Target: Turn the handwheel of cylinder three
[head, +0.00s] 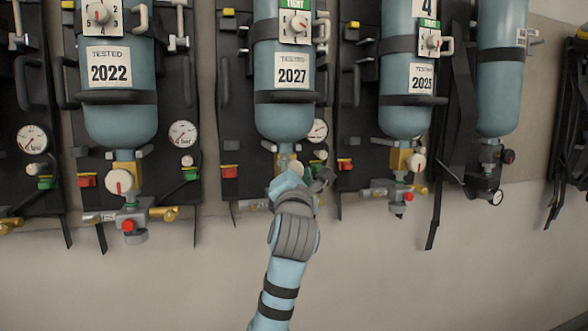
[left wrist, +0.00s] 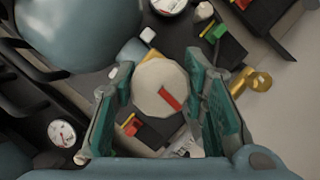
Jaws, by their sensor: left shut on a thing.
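The cylinder with the 2027 label (head: 285,120) hangs just left of the one tagged 4, so it appears to be cylinder three. Its own number is not readable. My left gripper (head: 298,180) is at the valve below this cylinder and hides most of it. In the left wrist view, a pale many-sided handwheel (left wrist: 160,86) with a red mark sits between the two green fingers of my left gripper (left wrist: 165,98). The fingers are shut on its sides. The red mark slants down to the right. My right gripper is not in view.
The cylinder labelled 2022 (head: 119,118) hangs to the left and the one labelled 2025 (head: 405,119) to the right, each with its own valve. A gauge (head: 317,130) is close beside my gripper. Straps hang below the backplates. The wall below is clear.

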